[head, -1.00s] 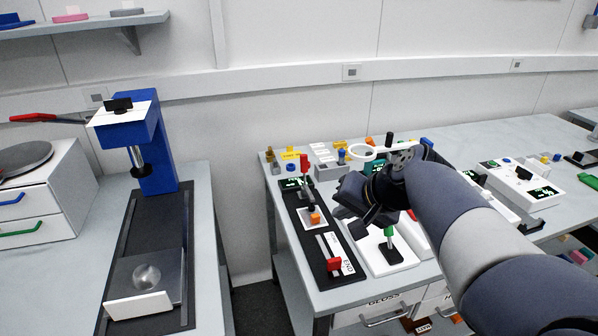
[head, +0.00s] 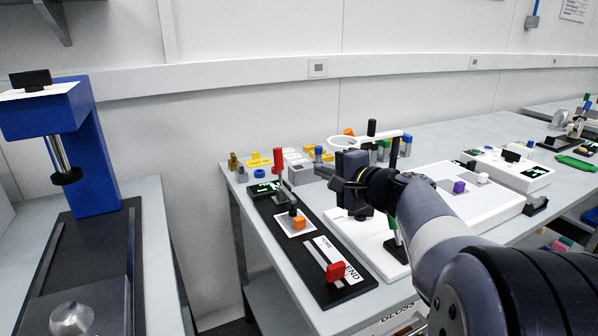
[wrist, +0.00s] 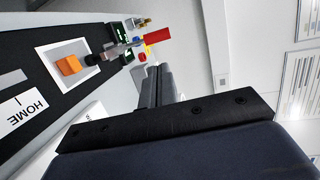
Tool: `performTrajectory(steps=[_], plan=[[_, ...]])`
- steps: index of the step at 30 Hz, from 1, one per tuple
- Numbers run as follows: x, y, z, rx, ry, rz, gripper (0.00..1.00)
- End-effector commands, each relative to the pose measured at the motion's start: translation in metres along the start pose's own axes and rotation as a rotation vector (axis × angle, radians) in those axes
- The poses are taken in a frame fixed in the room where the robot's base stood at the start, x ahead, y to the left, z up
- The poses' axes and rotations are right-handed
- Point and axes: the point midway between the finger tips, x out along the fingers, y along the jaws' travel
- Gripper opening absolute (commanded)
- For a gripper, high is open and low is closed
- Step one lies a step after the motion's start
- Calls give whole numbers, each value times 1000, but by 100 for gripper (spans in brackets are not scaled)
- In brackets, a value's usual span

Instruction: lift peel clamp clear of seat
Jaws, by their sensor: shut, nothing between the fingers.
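The peel fixture is a long black base (head: 330,291) with HOME and END marks and a red slider knob (head: 336,271). An orange block (head: 299,223) sits on its white-framed grey pad, with a black knobbed part (head: 292,208) beside it; which piece is the peel clamp I cannot tell. A red-handled post (head: 278,162) stands at the far end. The orange block (wrist: 69,65) and red handle (wrist: 157,36) also show in the wrist view. My gripper (head: 322,173) is shut and empty, right of the red post and apart from the orange block. Its fingers (wrist: 160,88) show in the wrist view.
A white unit with a green-handled post (head: 395,243) stands close below my gripper. A white ring on an arm (head: 350,141) is behind it. Small coloured parts line the bench's back left. A blue press (head: 90,150) stands left, across a gap.

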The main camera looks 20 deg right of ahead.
Motion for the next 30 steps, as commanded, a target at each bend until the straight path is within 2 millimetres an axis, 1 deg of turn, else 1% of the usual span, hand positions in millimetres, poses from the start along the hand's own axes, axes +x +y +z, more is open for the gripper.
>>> performTrajectory(steps=[5,12,15,18,21,24,30], plan=[[30,0,2,1,-6,3,0],[82,0,2,0,-5,4,0],[100,0,2,-1,-5,4,0],[115,0,2,0,-4,3,0],[125,0,1,0,-3,3,0],[131,0,2,-1,-2,3,0],[134,0,1,-2,-1,3,0]])
